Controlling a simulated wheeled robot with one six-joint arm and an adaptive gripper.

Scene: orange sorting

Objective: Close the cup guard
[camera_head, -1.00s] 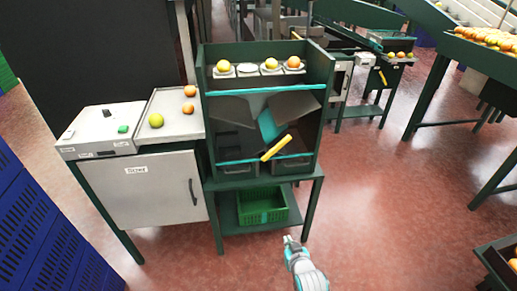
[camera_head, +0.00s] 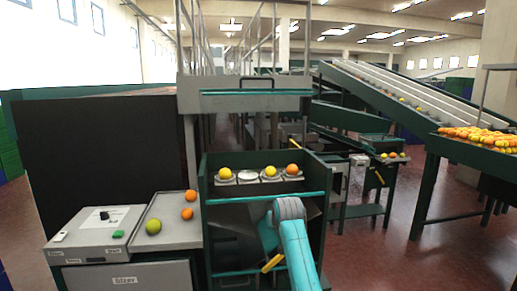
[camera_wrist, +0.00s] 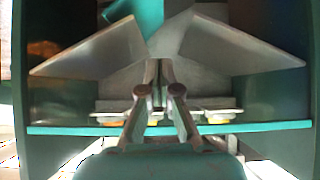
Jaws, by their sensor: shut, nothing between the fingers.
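Fruit lies in several cups and one looks empty. My gripper (camera_wrist: 158,75) is shut and empty in the wrist view, pointing into the frame among slanted grey plates (camera_wrist: 95,50). In the head view my wrist hides my fingers. The gripper is below and apart from the raised panel.
A teal bar (camera_head: 230,200) crosses the frame's front below the cups. A yellow handle (camera_head: 272,263) sticks out lower down. The sizer box (camera_head: 98,228) and a tray (camera_head: 172,213) with loose fruit stand at left.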

